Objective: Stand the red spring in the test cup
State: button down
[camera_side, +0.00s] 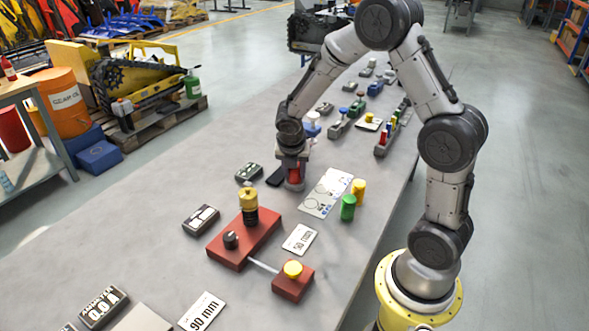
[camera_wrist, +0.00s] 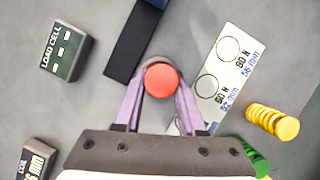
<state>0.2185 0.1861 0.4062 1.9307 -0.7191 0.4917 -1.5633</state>
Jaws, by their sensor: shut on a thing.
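The red spring (camera_side: 294,174) is upright between the fingers of my gripper (camera_side: 293,168), low over the grey table. In the wrist view its round red top (camera_wrist: 162,79) sits between the two purple fingertips, which close on its sides. I cannot tell whether its lower end touches the table. A red stand (camera_side: 262,232) is nearer the camera, with a black knob and an upright yellow-and-black piece (camera_side: 249,207). I cannot make out a test cup for certain; it may be part of this piece.
A white card with circles (camera_side: 326,192) lies right of my gripper, with yellow (camera_side: 358,192) and green (camera_side: 348,207) springs beside it. A dark strip (camera_wrist: 133,40) and the load cell box (camera_wrist: 62,50) lie left. A yellow-buttoned red box (camera_side: 292,280) stands in front.

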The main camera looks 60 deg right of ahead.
jog(key=shift+f, duration=0.1)
dwell(0.3)
grip_release()
dwell(0.4)
dwell(0.4)
jog(key=shift+r, duration=3.5)
